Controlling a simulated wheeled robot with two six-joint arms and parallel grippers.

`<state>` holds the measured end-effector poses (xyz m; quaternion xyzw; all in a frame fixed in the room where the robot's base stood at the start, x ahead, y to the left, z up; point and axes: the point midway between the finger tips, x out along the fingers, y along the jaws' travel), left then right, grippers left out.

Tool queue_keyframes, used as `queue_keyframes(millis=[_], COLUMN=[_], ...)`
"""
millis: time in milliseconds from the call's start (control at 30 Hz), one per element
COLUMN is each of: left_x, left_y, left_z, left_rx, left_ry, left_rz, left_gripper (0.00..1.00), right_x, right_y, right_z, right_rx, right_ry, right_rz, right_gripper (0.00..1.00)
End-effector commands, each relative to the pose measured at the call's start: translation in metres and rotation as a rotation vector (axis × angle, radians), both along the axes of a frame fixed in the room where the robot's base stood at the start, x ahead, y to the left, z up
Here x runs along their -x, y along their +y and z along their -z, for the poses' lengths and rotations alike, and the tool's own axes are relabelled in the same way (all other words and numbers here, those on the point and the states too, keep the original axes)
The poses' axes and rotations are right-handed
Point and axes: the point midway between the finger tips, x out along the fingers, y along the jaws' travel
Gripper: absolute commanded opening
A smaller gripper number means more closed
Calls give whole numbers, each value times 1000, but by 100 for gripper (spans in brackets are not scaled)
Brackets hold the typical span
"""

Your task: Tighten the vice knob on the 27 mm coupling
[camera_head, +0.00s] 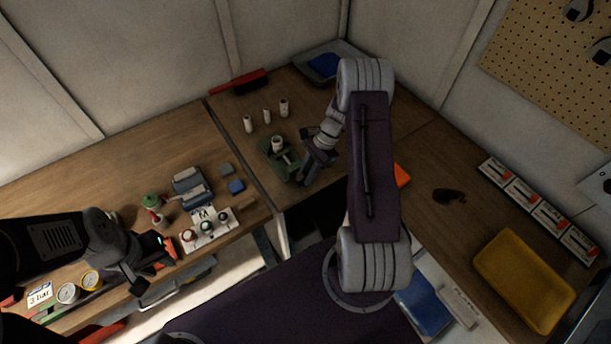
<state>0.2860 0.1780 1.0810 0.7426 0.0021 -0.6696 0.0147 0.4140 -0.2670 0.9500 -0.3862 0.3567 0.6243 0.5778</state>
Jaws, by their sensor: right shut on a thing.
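The green vice (279,161) stands on the wooden bench in the middle, with a pale cylindrical coupling (277,143) upright in it. My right gripper (308,166) is at the right end of the vice, shut on the vice knob, which the fingers mostly hide. My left gripper (162,250) is far from the vice, over the front edge of the left bench. It looks empty, but the opening between its fingers is unclear.
Several pale couplings (267,116) stand behind the vice. Grey and blue blocks (236,186), a green-topped red bottle (152,202) and gauges (68,292) are on the left. A yellow tray (523,281) and white boxes (521,194) are on the right bench.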

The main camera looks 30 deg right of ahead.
Motion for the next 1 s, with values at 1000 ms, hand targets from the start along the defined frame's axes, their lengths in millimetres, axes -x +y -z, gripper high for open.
queue_keyframes(millis=[1000], left_x=[0], left_y=[0], left_z=[131], left_rx=[0], left_ry=[0], left_rz=[0], left_gripper=[32], right_x=[-1], right_y=[-9], right_z=[23], right_rx=[-803], right_ry=[61], right_rz=[-1], right_gripper=[0])
